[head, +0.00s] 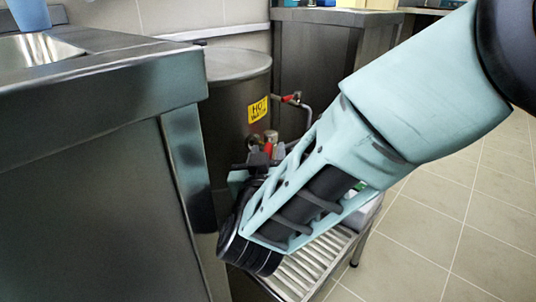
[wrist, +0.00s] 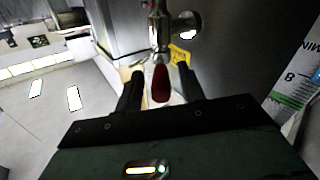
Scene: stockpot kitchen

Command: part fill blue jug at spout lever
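A blue vessel (head: 30,14), likely the blue jug, stands at the top left beside the sink; its top is cut off. The steel hot-water vessel (head: 232,110) stands past the counter's end. A red lever (wrist: 160,83) hangs from the metal spout tap (wrist: 160,32) in the wrist view. My gripper (wrist: 158,90) is open, one dark finger on each side of the lever, with gaps visible. It also shows in the head view (head: 262,158), close to the tap, where the arm hides part of the fittings. I cannot tell whether a finger touches the lever.
A steel counter (head: 90,100) with a sink (head: 35,48) fills the left. A slatted stand (head: 318,262) lies below my arm. A second red-handled fitting (head: 290,98) juts from the vessel. A printed scale panel (wrist: 300,85) is at the wrist view's right. Tiled floor (head: 450,230) is clear at right.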

